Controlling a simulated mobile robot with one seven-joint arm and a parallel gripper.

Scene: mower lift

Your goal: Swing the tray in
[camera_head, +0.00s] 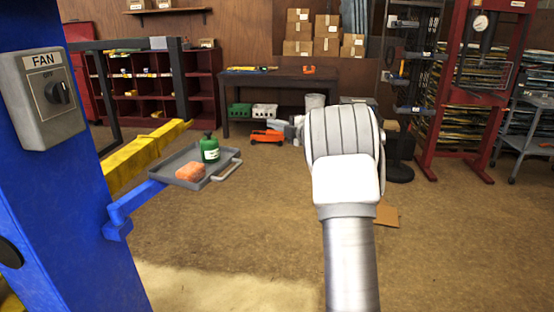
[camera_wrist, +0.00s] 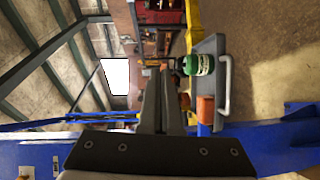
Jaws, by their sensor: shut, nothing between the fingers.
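The grey tray (camera_head: 188,160) sits on a blue swing arm (camera_head: 135,200) that sticks out from the blue post at left. A green bottle (camera_head: 210,148) stands upright on it, and an orange sponge-like block (camera_head: 190,172) lies near its front edge. A pale handle (camera_head: 228,170) is on the tray's right side. In the wrist view, my gripper (camera_wrist: 164,72) has its fingers together and empty. The tray (camera_wrist: 208,44), bottle (camera_wrist: 199,65) and handle (camera_wrist: 225,95) appear right of the fingers, apart from them. In the head view my arm hides the gripper.
A fan switch box (camera_head: 42,98) is on the blue post. A yellow beam (camera_head: 145,155) runs behind the tray. A workbench (camera_head: 282,78) stands at the back, and a red press (camera_head: 455,100) stands at right. The floor around the tray's front and right is clear.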

